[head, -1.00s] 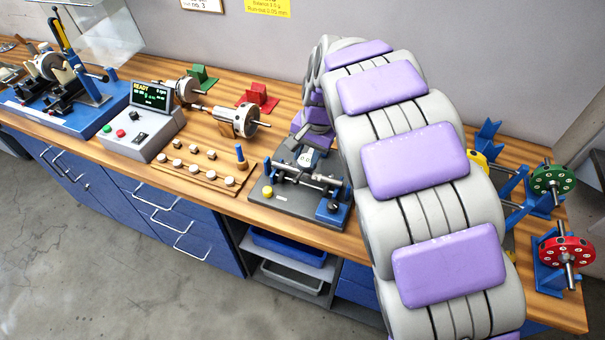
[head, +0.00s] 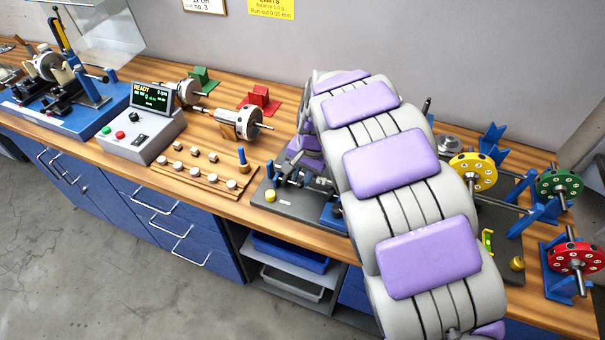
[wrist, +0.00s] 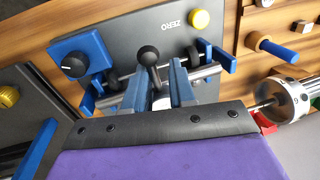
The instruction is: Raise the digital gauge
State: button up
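The gauge station is a dark grey plate with a yellow button marked ZERO (wrist: 198,19), a black knob on a blue block (wrist: 75,63) and a metal shaft across blue supports. In the wrist view a lever with a black ball knob (wrist: 149,55) rises between the two blue-grey fingers of my gripper (wrist: 157,76). The fingers stand apart; I cannot tell whether they touch the lever. A small white part (wrist: 160,102), possibly the gauge, shows between the fingers, mostly hidden. In the head view my arm covers much of the station plate (head: 270,195).
A wooden tray of small weights (head: 205,180) and a control box reading READY (head: 140,135) stand to the left. Yellow (head: 473,172), green (head: 558,185) and red (head: 572,258) discs stand to the right. A metal rotor (head: 238,122) sits behind the tray.

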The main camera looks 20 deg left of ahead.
jog(key=shift+d+r, duration=0.1)
jog(key=shift+d, duration=0.25)
grip_shut()
dwell(0.8)
